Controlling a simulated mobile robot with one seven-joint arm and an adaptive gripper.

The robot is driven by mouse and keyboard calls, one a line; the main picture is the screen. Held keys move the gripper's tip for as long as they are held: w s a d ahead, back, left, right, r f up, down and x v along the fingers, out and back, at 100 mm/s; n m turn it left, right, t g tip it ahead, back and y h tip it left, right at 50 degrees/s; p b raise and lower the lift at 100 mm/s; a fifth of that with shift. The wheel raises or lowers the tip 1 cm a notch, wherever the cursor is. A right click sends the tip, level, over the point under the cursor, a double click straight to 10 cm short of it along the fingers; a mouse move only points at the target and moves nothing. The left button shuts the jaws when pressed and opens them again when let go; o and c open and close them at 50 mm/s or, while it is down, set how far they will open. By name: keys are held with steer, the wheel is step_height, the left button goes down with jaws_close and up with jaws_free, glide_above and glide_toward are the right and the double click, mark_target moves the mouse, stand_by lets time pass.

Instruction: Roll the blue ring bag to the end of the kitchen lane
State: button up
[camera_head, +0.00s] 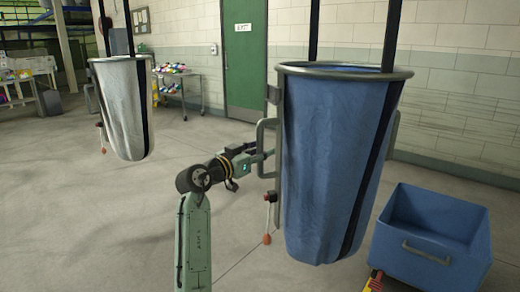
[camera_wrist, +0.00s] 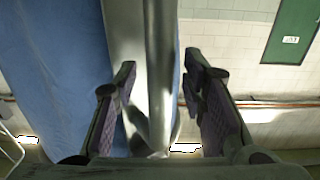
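The blue ring bag (camera_head: 330,170) hangs upright from dark straps under a metal ring, right of centre in the head view. A metal bar handle (camera_head: 261,148) stands out from its left side. My gripper (camera_head: 258,158) is at this handle. In the wrist view, the handle's vertical bar (camera_wrist: 160,60) runs between the two fingers of my gripper (camera_wrist: 158,85). The fingers are apart, with a gap showing on each side of the bar. The bag's blue cloth (camera_wrist: 50,70) fills the left of the wrist view.
A white ring bag (camera_head: 122,110) hangs at the left. A blue tub (camera_head: 430,245) stands close at the right of the blue bag. A table with colourful items (camera_head: 180,75) and a green door (camera_head: 245,70) are behind. The floor between the bags is clear.

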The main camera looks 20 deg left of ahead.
steer(key=shift+c, duration=0.6)
jaws_close()
stand_by(0.3)
